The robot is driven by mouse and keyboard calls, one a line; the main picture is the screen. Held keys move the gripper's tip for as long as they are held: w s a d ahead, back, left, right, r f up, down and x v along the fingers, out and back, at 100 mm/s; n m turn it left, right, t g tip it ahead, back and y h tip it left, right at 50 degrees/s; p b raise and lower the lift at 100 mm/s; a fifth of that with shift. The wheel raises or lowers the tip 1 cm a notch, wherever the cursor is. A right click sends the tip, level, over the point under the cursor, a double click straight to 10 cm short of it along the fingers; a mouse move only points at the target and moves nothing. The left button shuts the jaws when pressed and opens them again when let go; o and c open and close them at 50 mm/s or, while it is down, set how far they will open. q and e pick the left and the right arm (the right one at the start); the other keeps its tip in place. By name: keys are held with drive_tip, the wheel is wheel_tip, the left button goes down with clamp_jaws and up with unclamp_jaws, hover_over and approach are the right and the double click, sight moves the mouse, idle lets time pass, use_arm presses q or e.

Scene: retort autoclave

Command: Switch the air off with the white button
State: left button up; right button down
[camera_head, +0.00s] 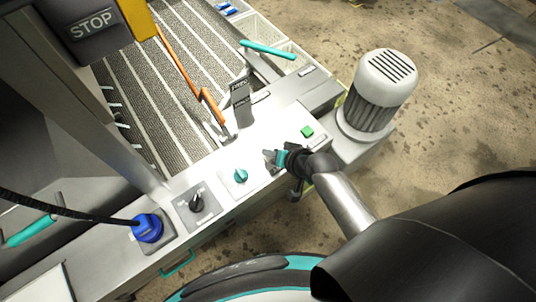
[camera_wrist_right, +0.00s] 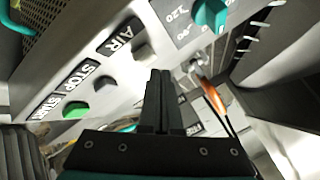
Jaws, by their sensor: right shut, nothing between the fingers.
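The white button (camera_wrist_right: 141,51) sits beside the AIR label (camera_wrist_right: 120,41) on the sloped panel in the right wrist view. My right gripper (camera_wrist_right: 161,72) is shut and empty, its fingertips close to the white button in that view; I cannot tell whether they touch it. In the head view my right gripper (camera_head: 268,156) is over the panel, between the teal knob (camera_head: 240,176) and the green button (camera_head: 307,132), and hides the white button. My left gripper is out of view.
The green START button (camera_wrist_right: 75,110) and dark STOP button (camera_wrist_right: 104,82) are close by on the panel. A black knob (camera_head: 197,203) and a blue plug (camera_head: 148,228) lie further left. An orange lever (camera_head: 211,105) and a grey motor (camera_head: 372,98) stand nearby.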

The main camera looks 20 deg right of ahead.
sight(270, 160)
drive_tip(key=shift+f, duration=0.1)
idle(0.6)
drive_tip(key=shift+f, duration=0.35)
drive_tip(key=shift+f+b, duration=0.55)
idle(0.6)
idle(0.3)
drive_tip(key=shift+r+p, duration=0.95)
drive_tip(key=shift+p, duration=0.15)
wheel_tip(270, 160, up, 5)
drive_tip(key=p, duration=0.5)
drive_tip(key=shift+r, duration=0.1)
